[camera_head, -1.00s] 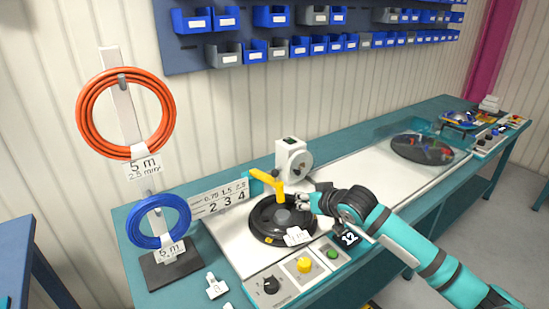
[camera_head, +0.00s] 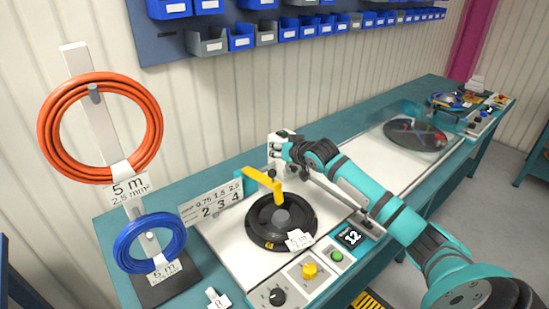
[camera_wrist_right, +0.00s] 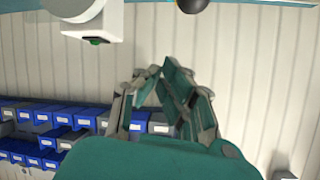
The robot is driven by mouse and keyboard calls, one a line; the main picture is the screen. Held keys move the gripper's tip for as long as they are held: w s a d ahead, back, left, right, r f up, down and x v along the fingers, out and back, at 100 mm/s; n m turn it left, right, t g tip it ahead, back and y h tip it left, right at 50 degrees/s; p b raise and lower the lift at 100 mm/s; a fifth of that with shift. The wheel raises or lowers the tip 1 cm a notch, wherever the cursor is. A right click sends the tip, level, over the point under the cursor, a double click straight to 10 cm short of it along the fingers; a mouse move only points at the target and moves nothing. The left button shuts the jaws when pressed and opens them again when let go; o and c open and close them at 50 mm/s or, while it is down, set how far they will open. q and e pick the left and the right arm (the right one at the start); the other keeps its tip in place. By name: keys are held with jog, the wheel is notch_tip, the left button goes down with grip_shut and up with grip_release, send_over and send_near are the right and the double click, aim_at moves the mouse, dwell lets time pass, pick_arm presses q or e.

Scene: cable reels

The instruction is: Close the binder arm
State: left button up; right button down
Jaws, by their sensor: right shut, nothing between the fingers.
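The yellow binder arm (camera_head: 262,180) reaches over the black reel disc (camera_head: 262,228), with a post and dark knob at its end above the hub. My right gripper (camera_head: 275,148) is shut and empty, above and behind the yellow arm, in front of the white device behind the reel. It seems apart from the yellow arm. In the right wrist view my fingers (camera_wrist_right: 160,72) come together with nothing between them, beside the white device (camera_wrist_right: 90,22) at upper left; a dark knob (camera_wrist_right: 193,5) shows at the top edge. My left gripper is not in view.
An orange cable coil (camera_head: 100,160) and a blue coil (camera_head: 150,255) hang on a stand at left. A control panel (camera_head: 300,285) with a yellow knob and green button is in front of the reel. A second disc (camera_head: 415,135) lies under a clear cover at right.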

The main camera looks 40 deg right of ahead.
aim_at(261, 179)
jog(key=f, duration=0.1)
jog(key=f+p, duration=0.1)
jog(key=a+f+p, duration=0.1)
jog(key=shift+s+f, duration=0.25)
jog(key=shift+f, duration=0.15)
jog(key=s+f+b, duration=0.1)
jog(key=f+t+b, duration=0.1)
jog(key=f+b, duration=0.1)
jog(key=shift+s+f, duration=0.15)
jog(key=shift+s, duration=0.25)
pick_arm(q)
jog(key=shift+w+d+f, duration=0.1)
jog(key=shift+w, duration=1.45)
pick_arm(e)
jog(key=shift+s+d+f, duration=0.1)
jog(key=shift+s+f, duration=0.25)
jog(key=shift+f, duration=0.15)
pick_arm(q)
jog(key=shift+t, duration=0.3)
